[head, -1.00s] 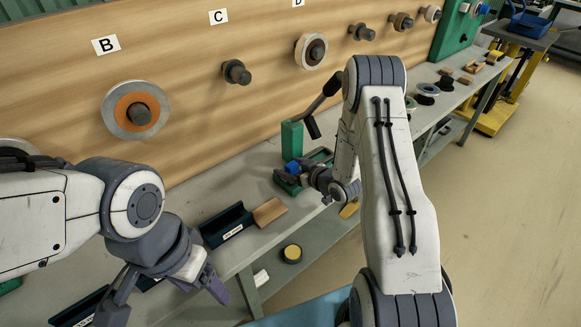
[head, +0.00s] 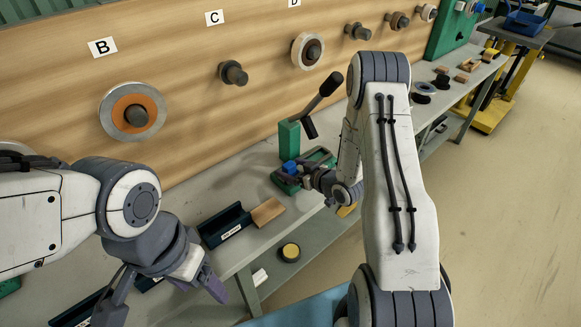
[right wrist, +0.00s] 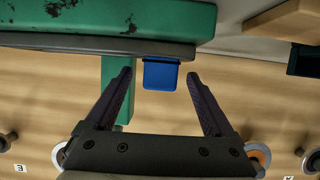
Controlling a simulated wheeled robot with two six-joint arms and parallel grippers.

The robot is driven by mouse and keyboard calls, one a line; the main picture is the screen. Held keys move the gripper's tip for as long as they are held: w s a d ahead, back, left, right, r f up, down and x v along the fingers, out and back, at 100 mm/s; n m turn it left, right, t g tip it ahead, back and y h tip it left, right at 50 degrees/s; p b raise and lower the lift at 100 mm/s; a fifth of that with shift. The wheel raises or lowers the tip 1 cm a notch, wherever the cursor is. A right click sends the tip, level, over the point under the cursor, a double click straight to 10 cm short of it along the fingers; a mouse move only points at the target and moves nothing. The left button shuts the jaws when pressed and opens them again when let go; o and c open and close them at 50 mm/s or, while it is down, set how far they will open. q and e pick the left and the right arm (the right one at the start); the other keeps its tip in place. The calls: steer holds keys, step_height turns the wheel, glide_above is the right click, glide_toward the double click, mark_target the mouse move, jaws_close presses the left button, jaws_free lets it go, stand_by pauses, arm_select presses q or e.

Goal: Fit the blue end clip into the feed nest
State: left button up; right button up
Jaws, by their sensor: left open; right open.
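The blue end clip (head: 290,167) sits at the green press-like fixture (head: 289,141) on the bench. In the right wrist view, which looks upside down, the clip (right wrist: 160,76) stands against a grey strip beside the green body (right wrist: 110,20). My right gripper (head: 306,174) is open at the fixture. In its wrist view the fingers (right wrist: 158,72) are on either side of the clip, with a visible gap on each side. I cannot tell how fully the clip is seated in the nest. My left gripper (head: 165,300) is open and empty at the lower left, far from the clip.
A black lever (head: 320,100) rises from the fixture close to my right arm. A dark blue labelled tray (head: 224,225) and a wooden block (head: 267,211) lie on the bench to the left. Pegs with coils line the wooden panel (head: 180,60) behind.

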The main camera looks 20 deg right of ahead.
steer(key=shift+v, duration=1.05)
steer(key=shift+s+p, duration=0.1)
steer(key=shift+p, duration=0.2)
steer(key=b+v, duration=0.1)
steer(key=v, duration=0.9)
steer(key=shift+s+b, duration=0.2)
steer(key=shift+b, duration=0.15)
steer(key=shift+d+r, duration=0.1)
